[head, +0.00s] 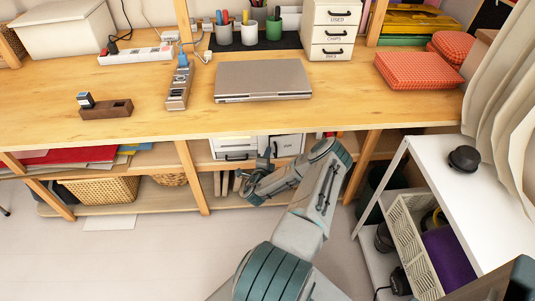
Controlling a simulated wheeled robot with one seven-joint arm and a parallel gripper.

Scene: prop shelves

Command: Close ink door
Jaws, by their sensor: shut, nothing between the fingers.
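A white unit (233,142) with a black handle stands on the shelf under the wooden table. Beside it is another white front (288,145) with a handle; my arm partly covers this area. I cannot read an ink label on either, nor tell whether a door stands open. My gripper (262,163) is in front of these units, below the table edge. It is shut and empty; whether it touches a front cannot be told.
The wooden table (140,78) overhangs the shelf and holds a laptop (262,80) and a power strip (179,88). Wooden uprights (192,175) flank the shelf. A white cart (428,165) stands close on the right.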

